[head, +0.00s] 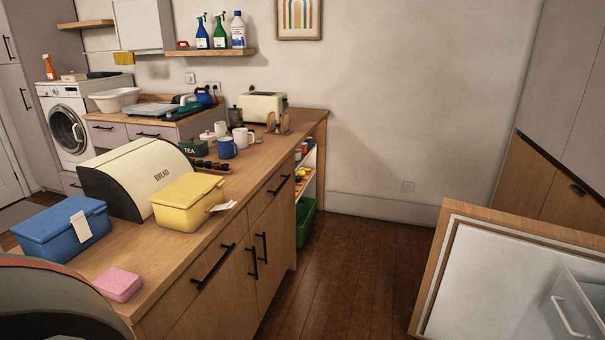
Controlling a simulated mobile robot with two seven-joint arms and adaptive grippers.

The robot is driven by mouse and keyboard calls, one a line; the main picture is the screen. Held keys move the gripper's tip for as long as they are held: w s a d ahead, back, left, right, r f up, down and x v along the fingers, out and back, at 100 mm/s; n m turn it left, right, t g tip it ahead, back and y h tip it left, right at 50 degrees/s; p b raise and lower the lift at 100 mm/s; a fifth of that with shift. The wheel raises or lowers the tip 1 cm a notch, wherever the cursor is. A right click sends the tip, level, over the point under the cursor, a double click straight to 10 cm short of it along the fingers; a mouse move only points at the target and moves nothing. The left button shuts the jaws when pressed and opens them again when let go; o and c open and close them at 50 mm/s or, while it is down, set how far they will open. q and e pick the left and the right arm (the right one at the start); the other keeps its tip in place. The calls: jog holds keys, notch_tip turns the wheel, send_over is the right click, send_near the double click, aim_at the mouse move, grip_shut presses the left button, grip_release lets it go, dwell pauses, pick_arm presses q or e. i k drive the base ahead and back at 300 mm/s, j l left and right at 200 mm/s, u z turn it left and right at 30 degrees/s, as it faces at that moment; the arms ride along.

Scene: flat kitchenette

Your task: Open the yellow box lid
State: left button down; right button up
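The yellow box (186,207) stands on the wooden counter in front of the bread bin. Its yellow lid (188,189) is on and looks closed. A white tag (223,206) sticks out from its right side. Neither of my grippers shows in the head view.
A blue lidded box (60,232) with a white tag and a pink box (118,285) are on the counter (150,296) left of the yellow box. The cream bread bin (135,175) stands close behind it. Mugs (226,147) and a toaster (262,106) are farther back. Open floor (350,265) lies to the right.

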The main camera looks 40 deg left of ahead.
aim_at(185, 191)
jog(key=u, duration=1.7)
